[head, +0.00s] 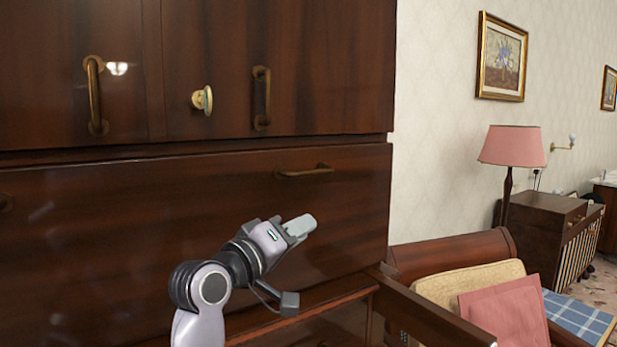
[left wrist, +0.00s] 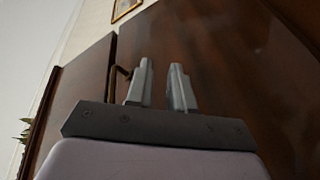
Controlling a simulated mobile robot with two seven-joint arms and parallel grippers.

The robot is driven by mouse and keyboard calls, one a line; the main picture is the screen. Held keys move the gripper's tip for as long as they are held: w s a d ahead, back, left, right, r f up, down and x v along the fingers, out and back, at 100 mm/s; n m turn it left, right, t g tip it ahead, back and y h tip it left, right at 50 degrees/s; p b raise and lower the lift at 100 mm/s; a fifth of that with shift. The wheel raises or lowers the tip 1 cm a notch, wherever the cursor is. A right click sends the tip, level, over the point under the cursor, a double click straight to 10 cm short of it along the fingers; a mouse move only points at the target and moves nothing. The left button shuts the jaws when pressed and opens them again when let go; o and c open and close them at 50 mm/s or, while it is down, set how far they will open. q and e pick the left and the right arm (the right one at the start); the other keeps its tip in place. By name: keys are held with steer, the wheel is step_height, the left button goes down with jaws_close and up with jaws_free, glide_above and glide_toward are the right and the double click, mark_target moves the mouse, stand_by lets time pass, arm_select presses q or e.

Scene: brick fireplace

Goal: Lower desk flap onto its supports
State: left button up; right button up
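The desk flap (head: 130,215) is a wide, glossy dark wood panel standing upright across the cabinet front in the head view. A brass bar handle (head: 303,171) is near its upper right, and part of another shows at the left edge. My left gripper (head: 303,226) is in front of the flap, below the right handle, pointing right. In the left wrist view its two fingers (left wrist: 161,78) are apart with nothing between them. A brass handle (left wrist: 115,82) shows beyond them. The flap supports cannot be made out. My right gripper is out of view.
Upper cabinet doors (head: 215,45) with brass handles and a round knob (head: 202,100) are above the flap. A wooden bed or bench (head: 450,253) with a pink cushion (head: 505,312) stands close on the right. A pink lamp (head: 512,146) is behind it.

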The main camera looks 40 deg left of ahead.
arm_select(q)
steer(key=n+t, duration=0.1)
steer(key=t, duration=0.1)
glide_toward(308, 173)
steer(key=x, duration=0.3)
steer(key=shift+w+a, duration=0.1)
steer(key=shift+a, duration=0.25)
steer(key=shift+h, duration=0.4)
steer(key=shift+p+x, duration=0.6)
steer(key=shift+x, duration=3.05)
steer(key=shift+f, duration=0.1)
jaws_close()
